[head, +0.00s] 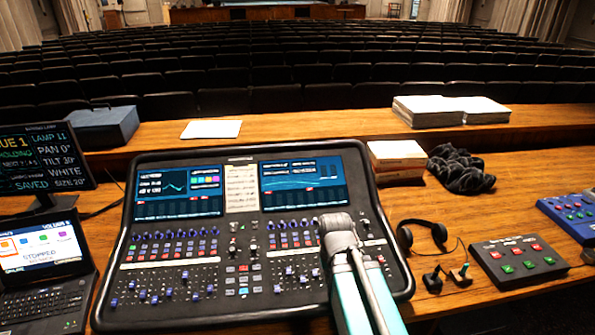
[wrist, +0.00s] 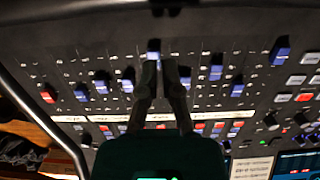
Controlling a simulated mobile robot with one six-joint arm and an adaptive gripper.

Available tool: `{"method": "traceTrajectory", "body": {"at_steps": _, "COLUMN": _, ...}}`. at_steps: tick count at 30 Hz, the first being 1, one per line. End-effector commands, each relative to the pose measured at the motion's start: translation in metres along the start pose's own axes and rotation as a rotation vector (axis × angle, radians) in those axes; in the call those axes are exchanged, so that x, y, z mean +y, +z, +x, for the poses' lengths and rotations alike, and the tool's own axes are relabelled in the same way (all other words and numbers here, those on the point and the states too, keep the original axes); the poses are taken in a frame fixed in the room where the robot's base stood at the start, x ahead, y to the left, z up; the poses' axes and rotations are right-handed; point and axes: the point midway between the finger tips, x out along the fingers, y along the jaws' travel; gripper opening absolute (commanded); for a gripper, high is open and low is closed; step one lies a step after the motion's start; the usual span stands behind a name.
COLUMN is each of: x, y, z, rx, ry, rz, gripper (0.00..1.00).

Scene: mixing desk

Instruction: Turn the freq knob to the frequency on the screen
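The mixing desk (head: 230,275) fills the middle of the head view. Its left screen (head: 178,190) shows a curve and coloured blocks, and its right screen (head: 303,182) a curve; I cannot read a frequency on either. Small blue-capped knobs sit in rows below the screens; I cannot tell which is the freq knob. My gripper (wrist: 160,63) points at the panel in the wrist view, fingertips close together with a narrow dark gap. My arm hides the gripper in the head view.
Headphones (head: 424,232) and a button box (head: 519,260) lie right of the desk. A blue button unit (head: 572,214) is at the far right. A laptop (head: 45,270) and monitor (head: 43,160) stand at the left. Books (head: 397,160) and a dark cloth (head: 460,170) lie behind.

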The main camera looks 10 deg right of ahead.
Motion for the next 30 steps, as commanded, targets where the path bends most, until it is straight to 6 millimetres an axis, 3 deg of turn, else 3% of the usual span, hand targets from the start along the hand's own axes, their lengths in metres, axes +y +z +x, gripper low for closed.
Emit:
{"method": "traceTrajectory", "body": {"at_steps": 1, "x": 0.000, "y": 0.000, "z": 0.000, "rx": 0.000, "ry": 0.000, "rz": 0.000, "gripper": 0.22}}
{"method": "traceTrajectory", "body": {"at_steps": 8, "x": -0.004, "y": -0.004, "z": -0.003, "rx": 0.001, "ry": -0.001, "rz": -0.040, "gripper": 0.64}}
{"method": "traceTrajectory", "body": {"at_steps": 17, "x": -0.030, "y": -0.032, "z": -0.020, "rx": 0.013, "ry": -0.007, "rz": -0.354, "gripper": 0.64}}
{"method": "traceTrajectory", "body": {"at_steps": 30, "x": -0.098, "y": -0.084, "z": -0.053, "rx": 0.044, "ry": -0.011, "rz": -1.085, "gripper": 0.64}}
